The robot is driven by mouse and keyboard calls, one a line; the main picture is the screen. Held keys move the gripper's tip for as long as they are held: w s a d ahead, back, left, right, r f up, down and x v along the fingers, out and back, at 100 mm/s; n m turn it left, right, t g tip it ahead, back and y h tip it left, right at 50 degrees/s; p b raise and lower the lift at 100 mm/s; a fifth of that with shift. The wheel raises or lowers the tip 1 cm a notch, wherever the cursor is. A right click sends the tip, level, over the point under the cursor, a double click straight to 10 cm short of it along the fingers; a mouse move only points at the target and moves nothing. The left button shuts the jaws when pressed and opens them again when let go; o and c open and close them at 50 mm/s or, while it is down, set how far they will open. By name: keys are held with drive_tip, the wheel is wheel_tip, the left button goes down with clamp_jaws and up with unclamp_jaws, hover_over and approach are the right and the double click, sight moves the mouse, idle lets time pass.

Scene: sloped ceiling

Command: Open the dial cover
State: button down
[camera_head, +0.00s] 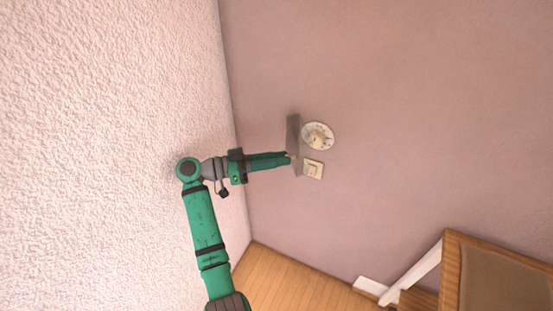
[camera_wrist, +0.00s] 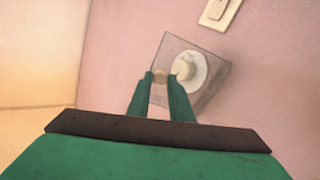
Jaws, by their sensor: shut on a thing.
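The dial (camera_head: 318,136) is a round pale disc with a raised knob on the mauve wall. Its cover (camera_head: 293,130) is a thin grey panel to the left of the dial, seen nearly edge-on and standing out from the wall at an angle. In the wrist view the cover (camera_wrist: 207,52) is a see-through square pane, with the dial (camera_wrist: 190,70) showing behind it. My gripper (camera_head: 291,158) reaches the cover from the left. In the wrist view its green fingers (camera_wrist: 160,76) are shut on a small tan knob that seems to be on the cover.
A cream wall switch (camera_head: 313,169) sits just below the dial and also shows in the wrist view (camera_wrist: 219,13). A textured pale wall (camera_head: 110,130) is close to my arm on the left. A wood-framed piece (camera_head: 500,270) stands at lower right.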

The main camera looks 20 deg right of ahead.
drive_tip(key=c, duration=1.6)
unclamp_jaws()
drive_tip(key=s+a+r, duration=0.1)
drive_tip(key=s+r, duration=0.3)
drive_tip(key=s+a+r, duration=0.2)
drive_tip(key=s+r, duration=0.2)
drive_tip(key=s+a+r, duration=0.2)
drive_tip(key=s+r, duration=0.3)
